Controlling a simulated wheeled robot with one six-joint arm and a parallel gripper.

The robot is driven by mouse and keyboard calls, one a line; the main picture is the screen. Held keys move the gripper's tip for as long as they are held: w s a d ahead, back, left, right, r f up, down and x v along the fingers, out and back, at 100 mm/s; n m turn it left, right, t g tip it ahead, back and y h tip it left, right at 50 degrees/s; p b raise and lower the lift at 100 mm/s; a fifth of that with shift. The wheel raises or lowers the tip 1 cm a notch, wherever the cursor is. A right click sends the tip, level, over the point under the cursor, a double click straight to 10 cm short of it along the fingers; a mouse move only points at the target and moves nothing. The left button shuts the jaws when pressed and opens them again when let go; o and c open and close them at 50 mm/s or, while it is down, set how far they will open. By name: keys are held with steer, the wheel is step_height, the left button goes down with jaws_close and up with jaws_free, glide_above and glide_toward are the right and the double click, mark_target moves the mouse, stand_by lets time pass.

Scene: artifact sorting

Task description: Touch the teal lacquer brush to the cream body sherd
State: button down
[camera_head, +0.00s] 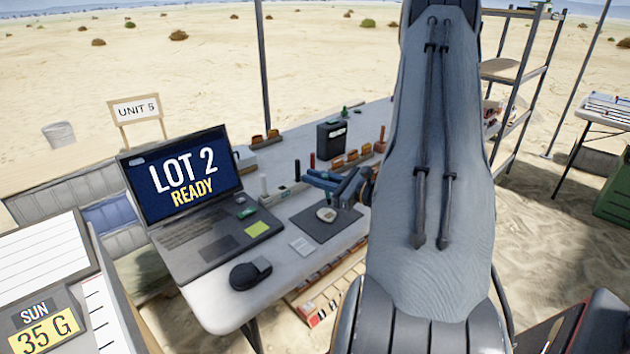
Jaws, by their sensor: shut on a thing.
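My gripper (328,184) is small in the view, above the back edge of a dark mat on the table. It is shut on a thin thing that I take to be the teal lacquer brush, though its outline cannot be told clearly from the bluish fingers. The cream body sherd (326,214) is a small pale piece lying on the dark mat (311,227). My gripper is above and beyond it in the picture, and a gap shows between them. The brush tip cannot be made out. My arm hides the table's right part.
A laptop (222,235) reading "LOT 2 READY" stands left of the mat, with a dark mouse-like device (249,273) in front. A black box (331,140) and several small brown blocks stand behind. A white card (301,247) lies near the front edge.

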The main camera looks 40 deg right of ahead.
steer(key=shift+r+p, duration=0.95)
steer(key=shift+r, duration=0.85)
